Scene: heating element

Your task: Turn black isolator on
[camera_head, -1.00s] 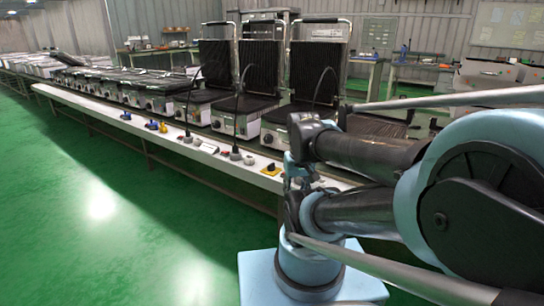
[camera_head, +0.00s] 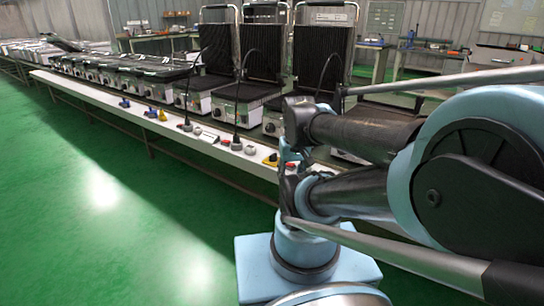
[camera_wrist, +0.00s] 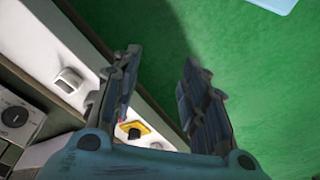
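The black isolator is a black knob on a yellow plate, fixed to the white bench strip. In the wrist view the isolator (camera_wrist: 134,131) shows low in the middle, by the base of my left finger. In the head view the isolator (camera_head: 271,160) is at the bench's front edge, just left of my arm. My gripper (camera_wrist: 160,62) is open and empty, with its two fingers spread over the bench edge and green floor. I cannot tell the knob's setting.
A white switch or socket (camera_wrist: 68,80) sits on the strip left of my gripper. A heater panel with a black dial (camera_wrist: 16,116) is further left. Contact grills (camera_head: 237,95) with upright lids line the bench, with cables and plugs in front. Green floor (camera_head: 110,215) is clear.

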